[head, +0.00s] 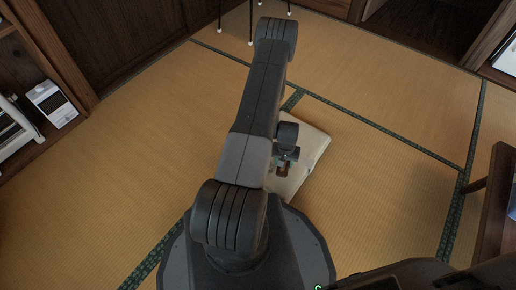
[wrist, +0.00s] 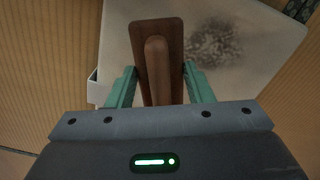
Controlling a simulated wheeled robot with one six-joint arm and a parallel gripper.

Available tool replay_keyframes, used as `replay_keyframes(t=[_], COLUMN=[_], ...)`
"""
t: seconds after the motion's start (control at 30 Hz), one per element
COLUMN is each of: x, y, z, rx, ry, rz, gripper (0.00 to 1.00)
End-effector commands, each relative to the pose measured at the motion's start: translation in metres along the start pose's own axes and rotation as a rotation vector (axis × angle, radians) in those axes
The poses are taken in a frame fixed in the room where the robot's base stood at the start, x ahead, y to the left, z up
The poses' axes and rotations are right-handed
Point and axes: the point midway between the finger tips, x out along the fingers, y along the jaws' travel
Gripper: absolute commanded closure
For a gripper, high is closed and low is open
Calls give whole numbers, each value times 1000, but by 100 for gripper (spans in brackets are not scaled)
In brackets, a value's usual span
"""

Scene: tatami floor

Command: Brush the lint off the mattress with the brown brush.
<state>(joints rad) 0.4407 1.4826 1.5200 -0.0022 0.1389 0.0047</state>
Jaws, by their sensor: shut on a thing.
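The mattress (head: 314,150) is a pale, flat pad on the tatami, partly hidden behind my arm in the head view. It also fills much of the wrist view (wrist: 256,72). A dark, speckled patch of lint (wrist: 214,42) lies on it, right of the brush. The brown brush (wrist: 156,50) has a flat wooden back and a raised grip. My gripper (wrist: 158,82) is shut on the brush's grip, with a green finger on each side. In the head view my gripper (head: 284,166) is small and over the mattress. Whether the bristles touch the mattress is hidden.
Tatami floor (head: 390,180) is open right of the mattress. A wooden shelf with a white device (head: 50,103) stands at the left. Dark wooden furniture (head: 492,200) stands at the right edge. Thin dark legs (head: 250,25) stand at the back.

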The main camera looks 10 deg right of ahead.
Motion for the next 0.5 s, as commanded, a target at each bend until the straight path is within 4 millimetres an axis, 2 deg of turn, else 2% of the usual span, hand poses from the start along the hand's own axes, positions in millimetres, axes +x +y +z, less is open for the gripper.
replay_keyframes(t=[0.5], x=[-48], y=[-7], z=[-10], rx=[-5], ry=[1], rz=[0], gripper=[74])
